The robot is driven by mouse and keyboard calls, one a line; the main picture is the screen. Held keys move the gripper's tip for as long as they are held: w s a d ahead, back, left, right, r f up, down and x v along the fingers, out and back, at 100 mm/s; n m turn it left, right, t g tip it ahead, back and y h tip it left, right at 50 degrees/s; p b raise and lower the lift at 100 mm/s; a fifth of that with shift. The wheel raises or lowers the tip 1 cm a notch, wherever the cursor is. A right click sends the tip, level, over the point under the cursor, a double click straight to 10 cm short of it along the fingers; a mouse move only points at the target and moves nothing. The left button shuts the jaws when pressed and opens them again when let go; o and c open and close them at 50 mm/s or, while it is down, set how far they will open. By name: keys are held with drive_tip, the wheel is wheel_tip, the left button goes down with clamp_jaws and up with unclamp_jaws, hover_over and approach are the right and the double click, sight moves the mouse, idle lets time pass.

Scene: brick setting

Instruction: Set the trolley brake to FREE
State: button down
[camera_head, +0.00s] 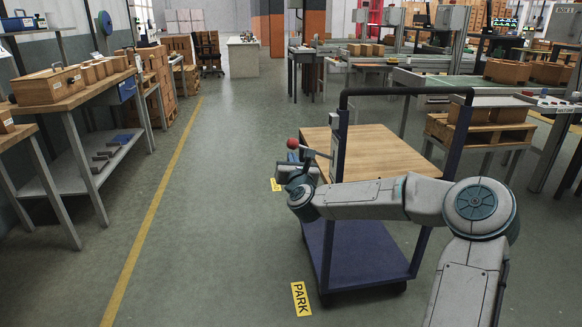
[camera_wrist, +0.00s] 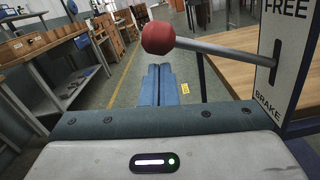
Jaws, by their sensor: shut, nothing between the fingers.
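The trolley (camera_head: 375,158) has a wooden top, a blue lower deck and a black handle. Its brake lever ends in a red ball knob (camera_head: 292,143), which is large in the wrist view (camera_wrist: 158,38). The grey rod (camera_wrist: 220,53) runs from the knob to a slot in a white brake plate (camera_wrist: 288,68). The plate reads FREE at its top and BRAKE at its bottom. The rod meets the slot near its middle. My gripper (camera_wrist: 159,70) is shut and empty, its blue fingers below the knob in the wrist view. I cannot tell whether they touch it.
A yellow PARK label (camera_head: 301,299) lies on the floor by the trolley's front left corner. A workbench (camera_head: 75,100) with wooden boxes lines the left wall. Open floor with a yellow line (camera_head: 160,200) lies between bench and trolley. Benches and crates (camera_head: 480,128) stand behind on the right.

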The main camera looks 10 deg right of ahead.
drive_tip(key=shift+r, duration=0.4)
drive_tip(key=shift+d+r, duration=0.1)
drive_tip(key=shift+r, duration=0.05)
wheel_tip(320, 180, down, 5)
drive_tip(key=a+b, duration=0.1)
drive_tip(key=b, duration=0.4)
drive_tip(key=s+p, duration=0.2)
drive_tip(key=s, duration=0.8)
drive_tip(key=shift+s+p, duration=0.35)
drive_tip(key=shift+p, duration=0.05)
drive_tip(key=shift+a+r, duration=0.15)
